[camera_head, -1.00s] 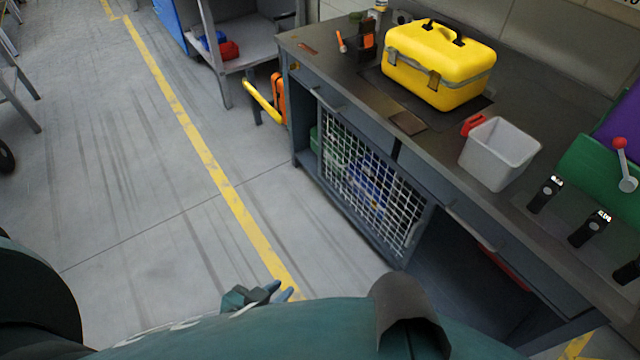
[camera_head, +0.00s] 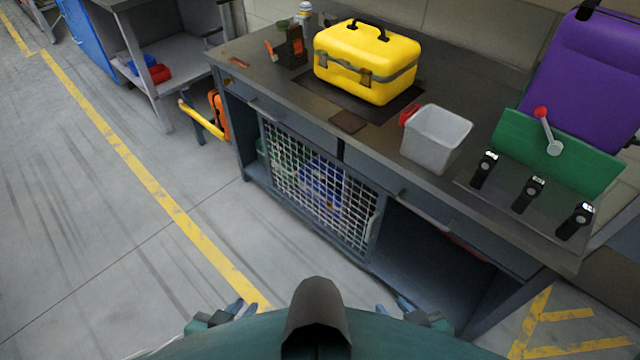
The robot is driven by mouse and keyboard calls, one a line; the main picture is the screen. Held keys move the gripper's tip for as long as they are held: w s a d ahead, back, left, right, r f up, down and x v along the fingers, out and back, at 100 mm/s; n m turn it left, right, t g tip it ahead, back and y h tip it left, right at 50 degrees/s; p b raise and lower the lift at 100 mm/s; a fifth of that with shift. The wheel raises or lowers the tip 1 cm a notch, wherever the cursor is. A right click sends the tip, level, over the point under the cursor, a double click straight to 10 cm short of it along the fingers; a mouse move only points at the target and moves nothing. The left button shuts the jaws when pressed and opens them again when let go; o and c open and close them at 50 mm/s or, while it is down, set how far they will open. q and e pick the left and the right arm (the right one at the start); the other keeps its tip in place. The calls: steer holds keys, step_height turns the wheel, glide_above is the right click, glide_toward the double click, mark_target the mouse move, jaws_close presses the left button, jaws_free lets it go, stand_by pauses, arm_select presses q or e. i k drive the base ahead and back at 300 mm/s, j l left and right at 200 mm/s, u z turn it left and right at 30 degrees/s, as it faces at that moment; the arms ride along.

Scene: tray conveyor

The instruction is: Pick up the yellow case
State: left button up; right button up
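My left gripper (camera_head: 243,308) shows low in the view, left of centre, over the floor and far from the case. My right gripper (camera_head: 405,304) shows low in the view, right of centre, in front of the bench and also far from the case. Both are small and partly hidden by my own body, so their opening is unclear. I see nothing held in either.
The grey workbench (camera_head: 404,187) has a mesh door below. A white bin (camera_head: 436,139) stands right of the case, and a green panel (camera_head: 556,152) with a red-knobbed lever is further right. A purple chair (camera_head: 585,80) is behind. Floor at left is clear.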

mark_target(381, 91)
steer(key=i+j+z, duration=0.15)
steer(key=z, duration=1.25)
steer(key=j+z, duration=0.45)
steer(key=k+j+z, duration=0.1)
steer(key=j+z, duration=0.3)
steer(key=j, duration=0.1)
